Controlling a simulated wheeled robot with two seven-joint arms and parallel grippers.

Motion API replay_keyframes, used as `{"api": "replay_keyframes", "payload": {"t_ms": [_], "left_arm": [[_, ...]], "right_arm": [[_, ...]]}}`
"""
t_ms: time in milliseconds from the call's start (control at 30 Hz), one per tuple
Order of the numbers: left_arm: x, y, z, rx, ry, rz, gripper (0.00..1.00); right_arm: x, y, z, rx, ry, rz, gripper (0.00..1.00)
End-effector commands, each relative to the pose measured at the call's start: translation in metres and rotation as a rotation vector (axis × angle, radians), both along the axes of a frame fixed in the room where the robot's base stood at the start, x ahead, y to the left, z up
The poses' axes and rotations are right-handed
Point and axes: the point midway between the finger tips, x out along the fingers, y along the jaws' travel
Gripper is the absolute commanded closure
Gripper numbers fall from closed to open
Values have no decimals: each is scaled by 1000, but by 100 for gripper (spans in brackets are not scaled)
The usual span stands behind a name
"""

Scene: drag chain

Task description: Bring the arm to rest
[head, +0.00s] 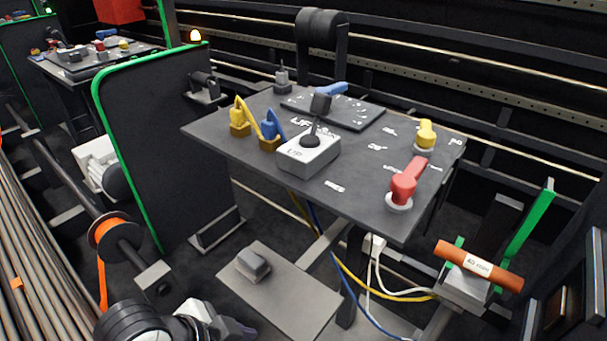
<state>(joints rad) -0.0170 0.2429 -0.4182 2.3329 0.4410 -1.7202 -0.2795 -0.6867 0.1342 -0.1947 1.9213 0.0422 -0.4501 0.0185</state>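Part of one arm of mine, apparently the left, shows at the bottom left edge of the head view, with a black round joint and grey links. Its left gripper (234,329) is a dark shape at the bottom edge, mostly cut off, so its opening cannot be told. It is low, in front of a grey plate (285,295) with a small block, and apart from the control desk (235,125). My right gripper is not in view.
The desk carries a white box with a black joystick (309,150), a red lever (407,182), a yellow knob (425,135) and a blue-handled dial (335,104). An orange cylinder (478,265) is on the right. A green-edged panel (165,130) stands left. Cables hang below the desk.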

Motion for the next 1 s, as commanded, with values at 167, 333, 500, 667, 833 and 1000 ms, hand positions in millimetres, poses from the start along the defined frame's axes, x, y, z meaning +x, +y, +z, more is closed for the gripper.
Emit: {"api": "replay_keyframes", "payload": {"t_ms": [167,333,500,667,833,1000], "left_arm": [[-30,55,-37,15,86,368,46],[-62,108,-60,80,133,627,46],[-82,142,-80,126,132,783,46],[-61,127,-112,52,54,762,46],[-48,110,-149,-46,-37,747,46],[-46,95,-178,-145,-131,741,46]], "right_arm": [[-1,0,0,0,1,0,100],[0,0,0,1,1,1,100],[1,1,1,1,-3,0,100],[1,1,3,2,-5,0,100],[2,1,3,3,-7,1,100],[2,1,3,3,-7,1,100]]}}
